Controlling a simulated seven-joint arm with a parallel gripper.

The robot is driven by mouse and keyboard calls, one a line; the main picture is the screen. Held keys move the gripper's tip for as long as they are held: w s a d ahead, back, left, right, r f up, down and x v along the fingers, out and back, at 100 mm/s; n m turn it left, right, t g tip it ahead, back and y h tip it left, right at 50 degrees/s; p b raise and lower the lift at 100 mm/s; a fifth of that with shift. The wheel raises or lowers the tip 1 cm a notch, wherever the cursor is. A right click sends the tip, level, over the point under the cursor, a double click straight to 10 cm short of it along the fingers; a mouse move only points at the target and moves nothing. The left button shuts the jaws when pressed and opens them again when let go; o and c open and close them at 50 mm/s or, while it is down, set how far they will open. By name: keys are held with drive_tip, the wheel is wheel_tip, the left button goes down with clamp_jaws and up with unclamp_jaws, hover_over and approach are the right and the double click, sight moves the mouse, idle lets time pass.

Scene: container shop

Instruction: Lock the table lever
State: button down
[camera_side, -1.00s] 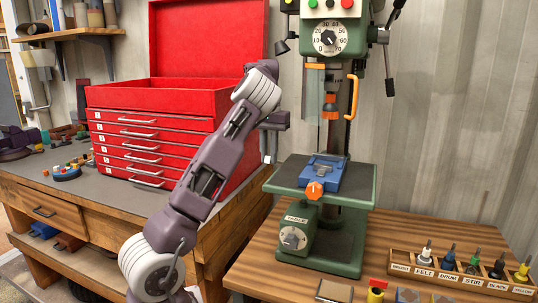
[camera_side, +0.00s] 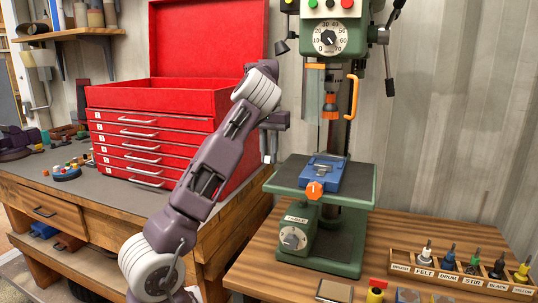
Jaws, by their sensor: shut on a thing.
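My gripper (camera_side: 268,158) is at the end of my arm, between the red tool chest and the drill press, pointing down. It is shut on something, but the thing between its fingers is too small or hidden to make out. The fingertips are just left of the rear left corner of the green drill press table (camera_side: 283,185). I cannot make out a table lever clearly; it may be hidden at the gripper. A green box marked TABLE (camera_side: 297,215) with a round dial (camera_side: 293,238) is below the table's left front.
A blue vise (camera_side: 322,172) with an orange knob (camera_side: 314,190) sits on the table. The drill head and orange handle (camera_side: 352,96) stand above. The red tool chest (camera_side: 150,145) is close left of the gripper. A wooden tool rack (camera_side: 459,275) lies front right.

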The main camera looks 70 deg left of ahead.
drive_tip(key=shift+s+d+f, duration=0.1)
drive_tip(key=shift+f, duration=0.15)
drive_tip(key=shift+s+d+f+t+y, duration=0.2)
drive_tip(key=shift+f+t+y, duration=0.1)
drive_tip(key=shift+f, duration=0.2)
drive_tip(key=shift+s+d+f+t+y, duration=0.15)
drive_tip(key=shift+f+t+y, duration=0.15)
drive_tip(key=shift+f, duration=0.15)
drive_tip(key=c, duration=1.4)
unclamp_jaws()
drive_tip(key=shift+o, duration=0.2)
drive_tip(key=shift+w, duration=0.1)
